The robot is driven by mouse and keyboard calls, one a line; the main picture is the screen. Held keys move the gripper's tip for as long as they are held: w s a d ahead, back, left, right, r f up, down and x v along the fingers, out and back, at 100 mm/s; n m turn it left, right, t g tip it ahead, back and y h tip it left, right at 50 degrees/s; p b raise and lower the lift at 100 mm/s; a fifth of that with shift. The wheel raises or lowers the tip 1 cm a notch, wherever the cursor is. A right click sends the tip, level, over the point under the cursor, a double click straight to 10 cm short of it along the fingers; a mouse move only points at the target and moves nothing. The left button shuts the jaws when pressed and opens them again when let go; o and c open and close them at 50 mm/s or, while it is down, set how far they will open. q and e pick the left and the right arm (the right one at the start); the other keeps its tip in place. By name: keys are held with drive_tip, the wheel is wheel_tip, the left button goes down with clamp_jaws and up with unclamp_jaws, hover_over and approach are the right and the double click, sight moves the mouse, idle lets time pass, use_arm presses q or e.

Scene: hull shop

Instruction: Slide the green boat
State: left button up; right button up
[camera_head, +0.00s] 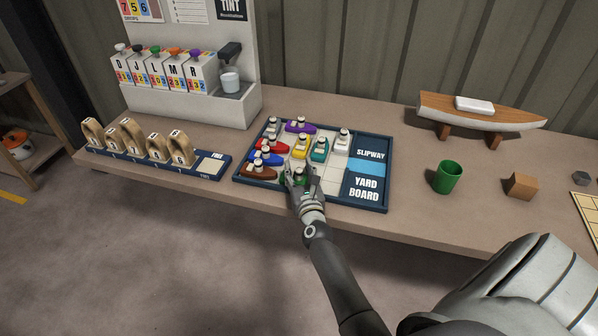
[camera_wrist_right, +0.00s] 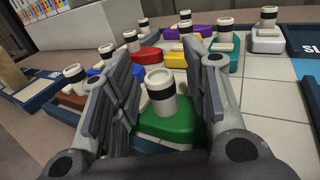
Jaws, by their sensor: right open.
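The green boat (camera_wrist_right: 168,124) sits on the front part of the yard board (camera_head: 376,203), with a white funnel that has a dark band. In the right wrist view the funnel stands between the two fingers of my right gripper (camera_wrist_right: 160,90). The gripper is open around it, and I cannot tell whether a finger touches it. In the head view my right gripper (camera_head: 300,183) covers much of the green boat (camera_head: 302,174). My left gripper is not in view.
On the board, brown (camera_head: 260,171), blue (camera_head: 266,157), red (camera_head: 271,146), yellow (camera_head: 300,149), teal (camera_head: 320,150), purple (camera_head: 301,126) and white (camera_head: 341,141) boats stand close by. Bare tiles lie right of the green boat. A green cup (camera_head: 447,177) stands right of the board.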

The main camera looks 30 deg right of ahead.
clamp_jaws()
idle(0.3)
drive_tip(key=s+d, duration=0.2)
drive_tip(key=s+d+b, duration=0.1)
drive_tip(key=s+d, duration=0.1)
drive_tip(key=s, duration=0.1)
drive_tip(key=shift+d+f, duration=0.1)
drive_tip(key=shift+d, duration=0.1)
drive_tip(key=shift+w, duration=0.1)
drive_tip(key=shift+a, duration=0.1)
drive_tip(key=shift+c, duration=2.4)
unclamp_jaws()
drive_tip(key=o, duration=0.5)
drive_tip(key=shift+s, duration=0.2)
